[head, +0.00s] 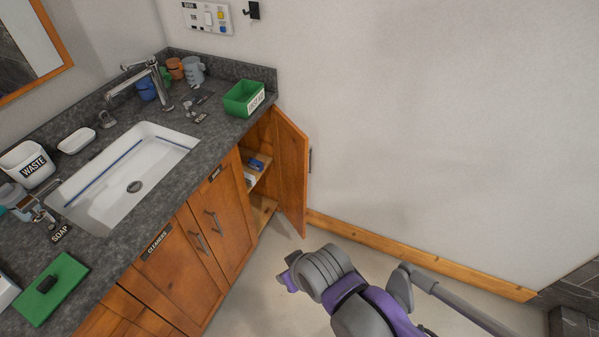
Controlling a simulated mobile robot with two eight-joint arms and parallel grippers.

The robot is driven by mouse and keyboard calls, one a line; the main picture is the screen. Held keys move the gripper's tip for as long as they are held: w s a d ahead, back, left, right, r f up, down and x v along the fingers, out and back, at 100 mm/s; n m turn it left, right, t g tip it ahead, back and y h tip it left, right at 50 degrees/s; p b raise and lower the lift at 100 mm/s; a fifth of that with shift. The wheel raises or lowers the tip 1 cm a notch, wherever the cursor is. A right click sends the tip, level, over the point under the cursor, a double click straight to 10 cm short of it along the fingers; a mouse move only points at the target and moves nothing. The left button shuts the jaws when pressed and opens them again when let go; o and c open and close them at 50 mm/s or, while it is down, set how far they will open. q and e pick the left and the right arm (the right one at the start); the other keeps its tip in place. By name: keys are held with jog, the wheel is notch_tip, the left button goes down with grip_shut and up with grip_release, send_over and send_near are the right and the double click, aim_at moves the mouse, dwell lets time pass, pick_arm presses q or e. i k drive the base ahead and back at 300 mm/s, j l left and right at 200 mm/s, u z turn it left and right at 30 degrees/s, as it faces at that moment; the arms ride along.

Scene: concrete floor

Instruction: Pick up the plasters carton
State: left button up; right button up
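No carton can be clearly read as the plasters carton. Inside the open cupboard, a small white and blue item (252,176) lies on the upper shelf, partly hidden by the cupboard frame, and a darker blue item (256,164) sits behind it. I cannot tell if either is the carton. My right arm, grey and purple, reaches in from the bottom right. Its gripper end (287,279) is in front of the open cupboard, low and apart from the shelf; its fingers are too hidden to judge. My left gripper is not in view.
The open cupboard door (292,172) stands out toward the wall. A green labelled bin (238,104) sits on the dark counter's corner above. The counter also holds a sink (112,200), tap, cups and a waste pot (27,165). Floor is clear right of the cupboards.

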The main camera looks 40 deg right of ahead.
aim_at(250, 180)
jog(key=l+u, duration=0.1)
jog(key=l, duration=1.15)
jog(key=k+l+u, duration=0.15)
jog(key=l, duration=0.45)
jog(key=l+u, duration=0.1)
jog(key=l, duration=0.5)
jog(key=k+l, duration=0.1)
jog(key=l, duration=0.55)
jog(key=k+l+u, duration=0.15)
jog(key=l, duration=0.45)
jog(key=i, duration=0.05)
